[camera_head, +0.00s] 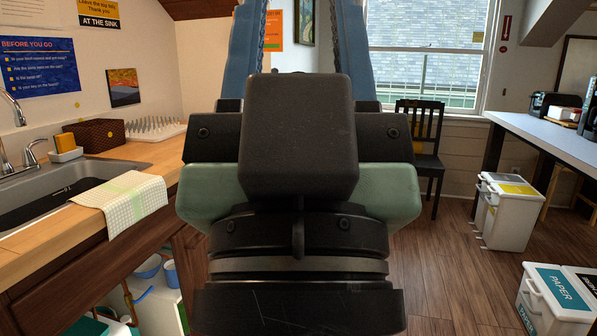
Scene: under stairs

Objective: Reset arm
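My gripper (301,28) fills the middle of the head view, close to the camera. Its two blue fingers rise at the top of the picture, one on each side, with a wide gap between them. The tips run up to or past the top edge. The dark wrist and green-grey gripper body hide the centre of the room.
A wooden counter (150,158) with a sink (50,195) and a checkered towel (125,200) is on the left. On the right are a white-topped table (545,135), white bins (508,210) and a paper bin (553,300). A black chair (428,160) stands by the window. Wooden floor (450,265) is clear between.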

